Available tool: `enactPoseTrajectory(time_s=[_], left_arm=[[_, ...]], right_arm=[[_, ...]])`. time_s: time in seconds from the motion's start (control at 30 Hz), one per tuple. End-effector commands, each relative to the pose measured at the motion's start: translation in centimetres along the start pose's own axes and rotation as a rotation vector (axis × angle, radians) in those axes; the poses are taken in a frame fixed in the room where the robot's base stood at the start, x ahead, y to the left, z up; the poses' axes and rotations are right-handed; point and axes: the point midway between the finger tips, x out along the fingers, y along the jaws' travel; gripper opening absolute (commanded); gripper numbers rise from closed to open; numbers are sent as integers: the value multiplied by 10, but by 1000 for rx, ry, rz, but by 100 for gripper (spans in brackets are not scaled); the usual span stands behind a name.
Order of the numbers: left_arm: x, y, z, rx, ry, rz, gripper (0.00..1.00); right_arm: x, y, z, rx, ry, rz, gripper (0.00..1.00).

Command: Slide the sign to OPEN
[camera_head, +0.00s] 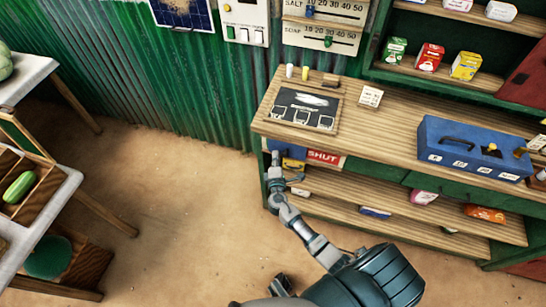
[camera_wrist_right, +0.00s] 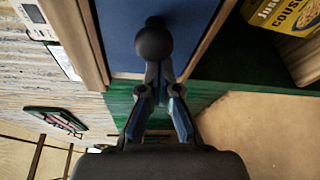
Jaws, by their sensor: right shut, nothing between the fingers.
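The sign sits under the left end of the counter's front edge. In the head view its red part reads SHUT (camera_head: 325,158). To the left of the lettering is a blue panel (camera_head: 272,146), partly behind my right gripper. In the right wrist view a blue panel (camera_wrist_right: 117,38) in a wooden frame bears a dark round knob (camera_wrist_right: 154,41). My right gripper (camera_head: 276,158) is shut and empty. In the wrist view its fingertips (camera_wrist_right: 159,72) are close below the knob; I cannot tell whether they touch it.
A yellow box (camera_wrist_right: 285,14) shows in the wrist view. Sandy floor (camera_head: 180,185) left of the counter is clear.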

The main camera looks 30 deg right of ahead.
Motion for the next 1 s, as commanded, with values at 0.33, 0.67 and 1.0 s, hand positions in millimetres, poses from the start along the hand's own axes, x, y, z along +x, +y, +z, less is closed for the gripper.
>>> enactPoseTrajectory(time_s=[0.33,0.67,1.0], left_arm=[[1,2,-1,2,-2,-8,60],[4,3,0,2,1,-5,60],[8,2,4,1,-14,-6,60]], right_arm=[[1,-3,3,5,3,-3,0],[-13,-15,48,5,1,-6,0],[-42,-32,117,-1,2,-4,0]])
